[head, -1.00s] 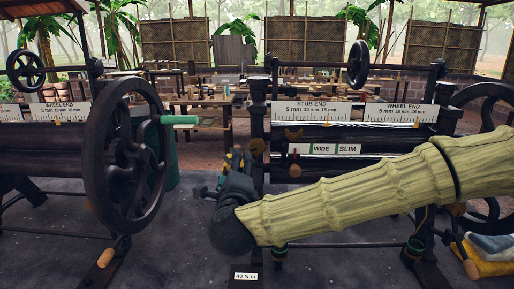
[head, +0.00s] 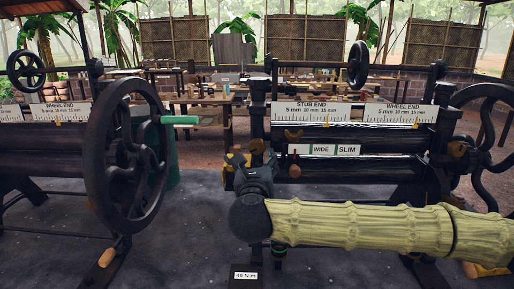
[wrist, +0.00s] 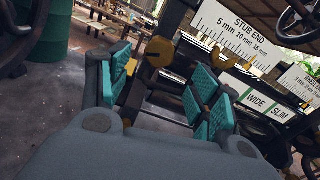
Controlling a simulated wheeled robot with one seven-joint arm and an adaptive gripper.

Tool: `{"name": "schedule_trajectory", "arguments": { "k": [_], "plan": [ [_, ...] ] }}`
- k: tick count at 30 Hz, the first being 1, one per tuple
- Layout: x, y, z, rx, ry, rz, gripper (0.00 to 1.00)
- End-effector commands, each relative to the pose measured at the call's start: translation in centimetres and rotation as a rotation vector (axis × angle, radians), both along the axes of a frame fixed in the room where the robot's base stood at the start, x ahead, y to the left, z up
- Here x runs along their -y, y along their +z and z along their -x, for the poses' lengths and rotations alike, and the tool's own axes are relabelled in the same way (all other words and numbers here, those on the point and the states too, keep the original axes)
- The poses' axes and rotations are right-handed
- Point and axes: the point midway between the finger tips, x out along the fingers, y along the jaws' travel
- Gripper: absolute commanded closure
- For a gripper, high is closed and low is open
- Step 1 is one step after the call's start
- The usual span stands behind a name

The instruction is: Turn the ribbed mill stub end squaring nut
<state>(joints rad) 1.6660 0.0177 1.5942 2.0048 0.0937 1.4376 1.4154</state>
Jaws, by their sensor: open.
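The right-hand mill (head: 345,138) has a "STUB END" scale plate (head: 312,110), which also shows in the wrist view (wrist: 236,42). In the wrist view a brass-brown round part (wrist: 159,52) shows beyond the gap between my fingers. My gripper (wrist: 161,84) is open and empty, its teal-padded fingers spread.
"WIDE" and "SLIM" labels (head: 334,149) sit on the right mill, with brown handles (head: 294,171) nearby. Another mill with a large dark handwheel (head: 125,165) stands at left. A "40 N m" sign (head: 245,276) is on the floor. Floor between the mills is open.

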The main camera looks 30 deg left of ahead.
Motion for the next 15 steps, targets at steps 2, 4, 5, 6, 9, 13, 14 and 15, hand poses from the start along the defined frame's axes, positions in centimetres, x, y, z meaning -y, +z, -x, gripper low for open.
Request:
{"name": "schedule_trajectory", "arguments": {
  "k": [2,4,5,6,9,13,14,15],
  "plan": [
    [-0.5,0.2,-0.9,-0.001,-0.002,0.002,0.37],
    [-1.1,0.2,-1.8,0.000,-0.001,0.003,0.37],
    [-1.4,0.2,-2.3,-0.001,-0.002,0.003,0.37],
    [-1.7,0.2,-2.8,-0.001,-0.002,0.003,0.37],
    [-2.6,0.2,-4.3,0.000,-0.002,0.003,0.37],
    [-3.7,0.2,-5.9,0.001,0.000,0.003,0.37],
    [-3.8,0.2,-6.2,0.001,0.000,0.003,0.37],
    [-4.1,0.2,-6.7,0.000,-0.001,0.003,0.37]
  ]
}}
